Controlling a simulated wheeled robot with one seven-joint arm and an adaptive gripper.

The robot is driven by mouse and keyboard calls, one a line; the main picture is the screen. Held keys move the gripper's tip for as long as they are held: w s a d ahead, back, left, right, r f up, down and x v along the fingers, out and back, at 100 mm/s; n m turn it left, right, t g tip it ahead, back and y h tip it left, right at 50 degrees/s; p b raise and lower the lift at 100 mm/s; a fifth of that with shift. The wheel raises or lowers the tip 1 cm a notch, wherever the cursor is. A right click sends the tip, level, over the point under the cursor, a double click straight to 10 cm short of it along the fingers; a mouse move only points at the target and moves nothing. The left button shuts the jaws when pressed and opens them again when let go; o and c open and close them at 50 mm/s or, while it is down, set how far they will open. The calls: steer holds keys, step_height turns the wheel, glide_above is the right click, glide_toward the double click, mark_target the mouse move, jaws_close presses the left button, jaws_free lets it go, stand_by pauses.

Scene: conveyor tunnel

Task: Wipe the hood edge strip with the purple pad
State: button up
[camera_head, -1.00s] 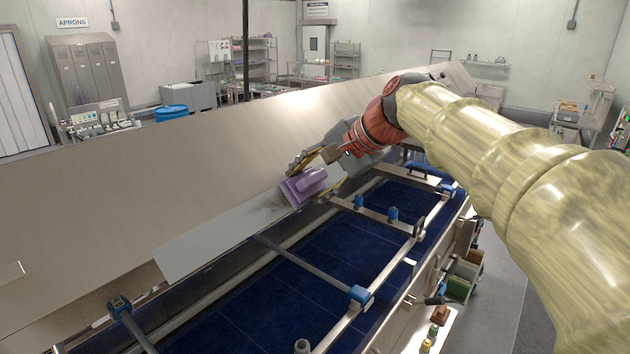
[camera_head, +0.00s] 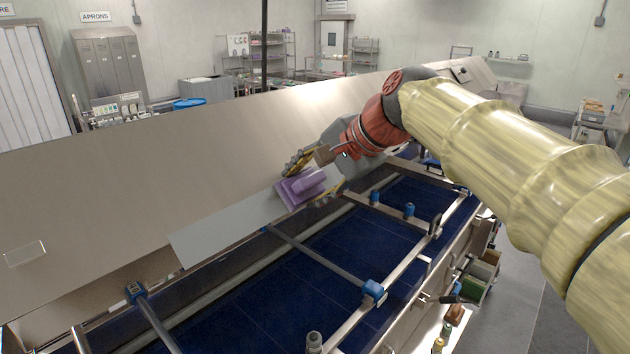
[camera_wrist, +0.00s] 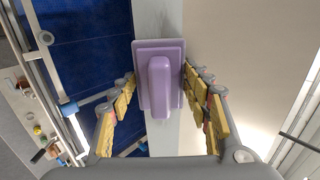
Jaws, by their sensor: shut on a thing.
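The purple pad (camera_head: 301,188) has a raised handle and lies against the pale grey hood edge strip (camera_head: 225,228), near the end of its visible stretch. My gripper (camera_head: 314,180) is shut on the pad, with yellow-padded fingers on either side. In the wrist view the pad (camera_wrist: 160,85) sits across the strip (camera_wrist: 160,15), between the two fingers of my gripper (camera_wrist: 160,82). The strip to the left of the pad looks plain and clean in the head view. The strip's surface under the pad is hidden.
The sloping metal hood (camera_head: 150,185) rises behind the strip. Below it runs the dark blue conveyor belt (camera_head: 260,305), crossed by metal bars with blue clamps (camera_head: 373,291). Small bottles (camera_head: 446,330) and bins (camera_head: 480,272) stand at the right side.

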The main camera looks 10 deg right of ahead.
mark_target(268, 206)
steer(key=shift+s+a, duration=0.8)
steer(key=shift+a, duration=0.3)
steer(key=shift+s+a, duration=0.8)
steer(key=shift+a, duration=0.35)
steer(key=shift+s+a, duration=0.8)
steer(key=shift+a, duration=0.3)
steer(key=shift+f+b, duration=0.1)
steer(key=shift+b, duration=0.25)
steer(key=shift+w+d, duration=0.1)
steer(key=shift+w+d+p, duration=0.1)
steer(key=shift+w+d, duration=0.6)
steer(key=shift+d, duration=0.3)
steer(key=shift+w+d+p, duration=0.1)
steer(key=shift+w+d, duration=0.6)
steer(key=shift+d, duration=0.25)
steer(key=shift+w+d+p, duration=0.1)
steer(key=shift+w+d, duration=0.6)
steer(key=shift+d, duration=0.3)
steer(key=shift+w+d, duration=0.9)
steer(key=shift+d, duration=0.25)
steer(key=w+d+p, duration=0.2)
steer(key=w+d, duration=0.2)
steer(key=d, duration=0.1)
steer(key=shift+d, duration=0.3)
steer(key=shift+r, duration=0.2)
steer(key=shift+p+v, duration=1)
steer(key=shift+v, duration=1.95)
steer(key=shift+s+d, duration=0.1)
